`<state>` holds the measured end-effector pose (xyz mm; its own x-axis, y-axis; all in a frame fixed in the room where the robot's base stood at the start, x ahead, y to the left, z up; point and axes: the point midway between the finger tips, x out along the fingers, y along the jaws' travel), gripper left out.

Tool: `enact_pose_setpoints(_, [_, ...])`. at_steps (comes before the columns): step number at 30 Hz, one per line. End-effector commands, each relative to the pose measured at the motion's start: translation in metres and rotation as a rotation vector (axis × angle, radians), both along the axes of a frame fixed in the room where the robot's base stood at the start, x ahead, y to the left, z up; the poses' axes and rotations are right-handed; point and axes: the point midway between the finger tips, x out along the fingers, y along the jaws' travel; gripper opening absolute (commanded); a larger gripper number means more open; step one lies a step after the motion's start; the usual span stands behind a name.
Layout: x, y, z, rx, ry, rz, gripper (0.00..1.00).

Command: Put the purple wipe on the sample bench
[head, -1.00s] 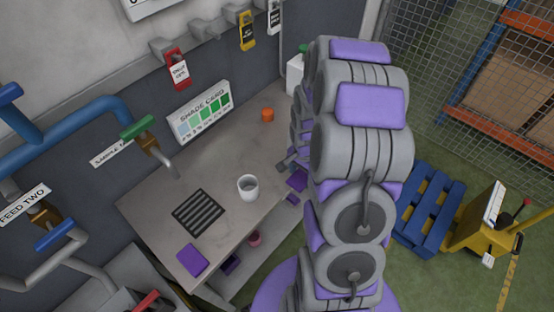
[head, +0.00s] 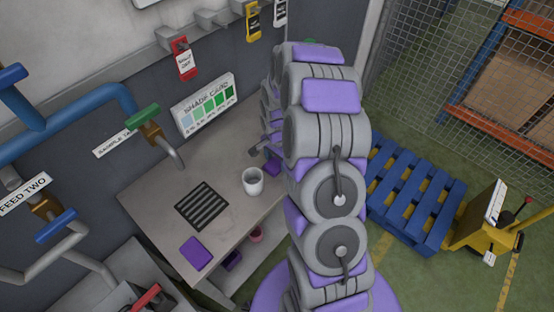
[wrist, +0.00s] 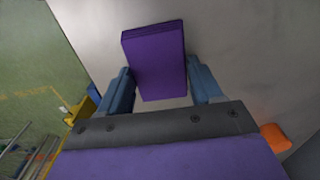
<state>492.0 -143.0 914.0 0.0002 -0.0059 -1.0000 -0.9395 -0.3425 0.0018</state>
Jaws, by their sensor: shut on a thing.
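A purple wipe (wrist: 155,50) is held between the two blue-grey fingers of my gripper (wrist: 161,74) in the wrist view. The grey surface behind it looks like the sample bench (wrist: 235,60); I cannot tell whether the wipe touches it. In the head view the bench (head: 150,205) stands against the wall, and my arm hides its right end. A flat purple piece (head: 196,253) lies on its near left corner, apart from my gripper. My gripper is mostly hidden behind my arm there.
On the bench are a black slotted grate (head: 202,206), a white cup (head: 253,181) and a shade card (head: 205,105). A sample tap (head: 165,145) reaches over its back left. An orange thing (wrist: 275,137) shows in the wrist view. A blue pallet (head: 415,190) lies to the right.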

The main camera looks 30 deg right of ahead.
Motion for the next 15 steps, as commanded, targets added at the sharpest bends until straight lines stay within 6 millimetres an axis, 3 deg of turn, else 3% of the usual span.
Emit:
enact_pose_setpoints(3, [-0.0007, -0.0016, -0.0006, 0.003, 0.002, -0.001, 0.41])
enact_pose_setpoints(4, [-0.0006, -0.0020, -0.0006, 0.004, 0.003, -0.001, 0.66])
enact_pose_setpoints(6, [-0.0005, -0.0032, -0.0007, 0.006, 0.002, -0.001, 0.72])
enact_pose_setpoints(12, [-0.0007, -0.0019, 0.0000, 0.003, 0.002, -0.001, 0.90])
enact_pose_setpoints(15, [-0.0007, -0.0013, 0.0002, 0.002, 0.002, -0.001, 0.90])
